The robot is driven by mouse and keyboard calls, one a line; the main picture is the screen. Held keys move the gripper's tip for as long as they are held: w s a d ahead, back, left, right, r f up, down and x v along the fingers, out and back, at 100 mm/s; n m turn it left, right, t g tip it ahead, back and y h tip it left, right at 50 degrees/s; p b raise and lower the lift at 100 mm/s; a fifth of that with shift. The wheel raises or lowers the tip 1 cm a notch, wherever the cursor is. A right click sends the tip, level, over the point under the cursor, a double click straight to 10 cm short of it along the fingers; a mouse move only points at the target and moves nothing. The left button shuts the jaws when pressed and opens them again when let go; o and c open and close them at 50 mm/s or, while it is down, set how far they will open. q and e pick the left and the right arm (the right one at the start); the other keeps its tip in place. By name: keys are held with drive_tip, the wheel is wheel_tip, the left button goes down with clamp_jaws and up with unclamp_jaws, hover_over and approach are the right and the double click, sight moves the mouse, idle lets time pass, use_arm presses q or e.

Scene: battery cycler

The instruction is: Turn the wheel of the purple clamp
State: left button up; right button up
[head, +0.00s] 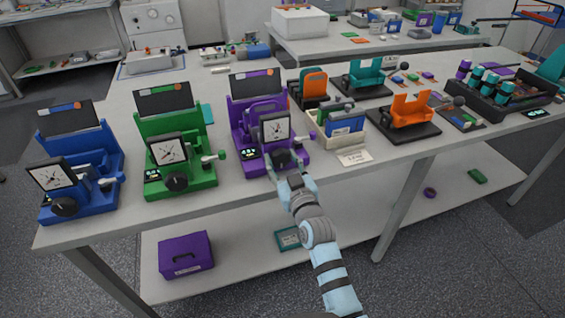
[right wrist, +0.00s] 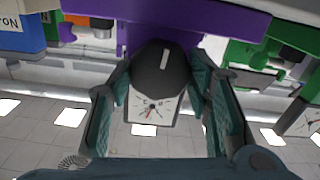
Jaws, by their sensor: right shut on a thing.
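The purple clamp (head: 241,128) stands third from the left on the table, with a square white dial (head: 275,128) on its front. My right gripper (head: 287,160) reaches up from the front edge and is at the front of this clamp, below the dial. In the right wrist view its two teal fingers (right wrist: 163,95) are on either side of the black wheel (right wrist: 161,68), which carries a white mark, and are shut on it. My left gripper is not in view.
A green clamp (head: 181,126) and a blue clamp (head: 85,150) stand to the left, each with a dial and black wheel. A bin with boxes (head: 353,143) and an orange device (head: 411,110) stand to the right. The table's front edge lies close below the clamps.

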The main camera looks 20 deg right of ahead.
drive_tip(key=shift+f+n+b, duration=0.1)
drive_tip(key=shift+n+b, duration=0.25)
drive_tip(key=shift+n, duration=1.85)
drive_tip(key=o, duration=1.2)
drive_tip(key=shift+c, duration=0.2)
wheel_tip(320, 180, up, 10)
drive_tip(key=shift+r, duration=0.1)
